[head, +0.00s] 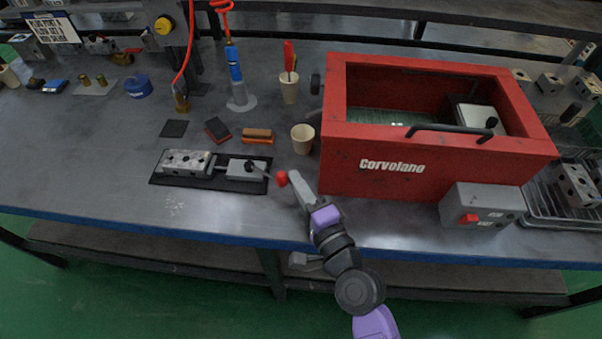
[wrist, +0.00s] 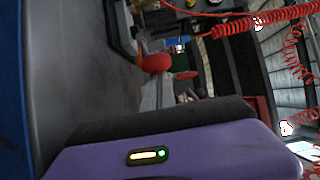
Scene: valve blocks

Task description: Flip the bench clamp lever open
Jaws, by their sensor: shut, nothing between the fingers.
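The bench clamp (head: 240,169) lies on a black mat (head: 222,184) near the front edge of the bench, with a metal valve block (head: 187,162) at its left. Its lever reaches right and ends in a red knob (head: 282,178), beyond the mat's right end. The red knob also shows in the wrist view (wrist: 155,62), just beyond the fingertips. My gripper (head: 294,176) is shut and empty, close to the right side of the knob. I cannot tell whether it touches the knob. In the wrist view my gripper (wrist: 155,90) shows as pale grey fingers.
A red Corvelano tank (head: 400,165) stands right of my gripper, with a grey switch box (head: 480,205) at its front. A beige cup (head: 303,138) stands behind the knob. Orange and dark red blocks lie behind the clamp. The bench front to the left is clear.

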